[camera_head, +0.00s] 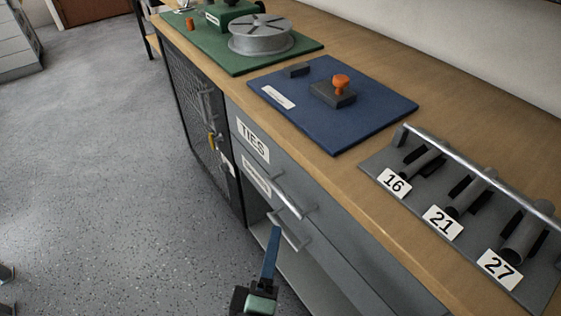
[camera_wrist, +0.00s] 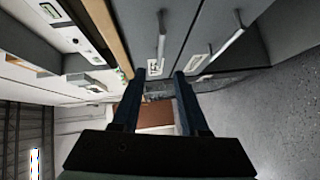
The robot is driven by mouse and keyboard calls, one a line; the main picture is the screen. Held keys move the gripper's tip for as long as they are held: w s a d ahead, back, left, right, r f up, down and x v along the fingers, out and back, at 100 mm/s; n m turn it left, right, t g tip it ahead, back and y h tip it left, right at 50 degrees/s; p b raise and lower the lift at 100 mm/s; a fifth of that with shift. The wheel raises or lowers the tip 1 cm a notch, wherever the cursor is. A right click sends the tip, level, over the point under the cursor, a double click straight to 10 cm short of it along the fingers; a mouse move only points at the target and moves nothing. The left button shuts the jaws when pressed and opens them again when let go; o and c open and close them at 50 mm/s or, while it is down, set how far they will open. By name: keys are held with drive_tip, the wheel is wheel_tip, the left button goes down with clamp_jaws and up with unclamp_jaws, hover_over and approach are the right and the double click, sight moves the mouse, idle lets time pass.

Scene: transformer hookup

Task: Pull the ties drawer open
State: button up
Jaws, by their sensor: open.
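The ties drawer (camera_head: 275,165) is a grey front under the wooden bench top, with a white "TIES" label (camera_head: 252,141). It looks shut. Its bar handle (camera_head: 296,201) is silver; in the wrist view this handle (camera_wrist: 162,36) lies ahead of the fingers, near the bench edge. My gripper (camera_head: 272,240) has blue fingers and is low in front of the drawers, below and apart from the handle. In the wrist view my gripper (camera_wrist: 159,75) is open, with nothing between the fingers. In the head view only one finger shows clearly.
A second drawer with its own label (camera_head: 257,180) and handle (camera_head: 289,236) lies just below, close to my gripper. A mesh door (camera_head: 195,110) is to the left. A blue mat (camera_head: 375,108) and a numbered rack (camera_head: 408,160) stand on the bench. The floor (camera_head: 110,170) is clear.

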sight(283, 194)
drive_tip(key=w, duration=0.4)
drive_tip(key=w+d+f+b, duration=0.1)
drive_tip(key=w, duration=0.3)
drive_tip(key=w+d, duration=0.1)
drive_tip(key=w, duration=0.3)
drive_tip(key=shift+w+f, duration=0.25)
drive_tip(key=shift+f, duration=0.15)
clamp_jaws()
drive_tip(key=shift+a, duration=0.1)
idle(0.9)
